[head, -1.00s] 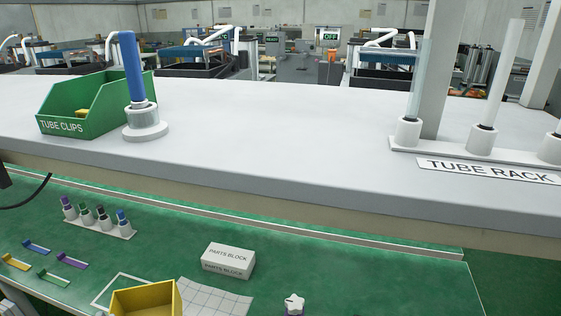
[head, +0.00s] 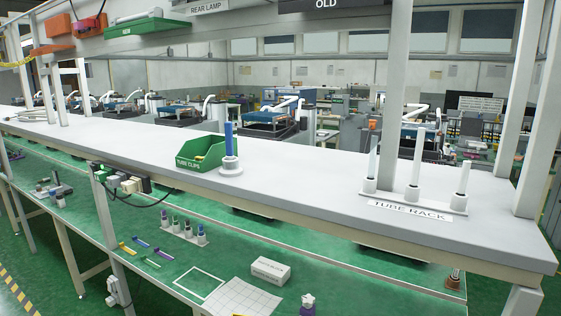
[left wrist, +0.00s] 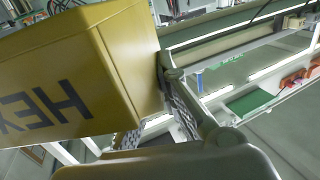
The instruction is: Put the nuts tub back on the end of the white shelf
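The nuts tub (left wrist: 75,70) is a yellow tub with dark letters reading "HEX" in the left wrist view, tilted in that picture. It does not show in the head view now. My left gripper (left wrist: 155,118) has its fingers at the tub's wall and appears closed on it; the exact contact is partly hidden. The white shelf (head: 310,180) runs across the head view, with its right end (head: 520,245) bare in front of the post. My right gripper is in neither view.
On the shelf stand a green tube clips bin (head: 200,153), a blue tube on a round base (head: 230,165) and the tube rack (head: 415,195). The shelf between them is clear. Below, a parts block (head: 270,270) and an empty white outline (head: 199,283) are on the green bench.

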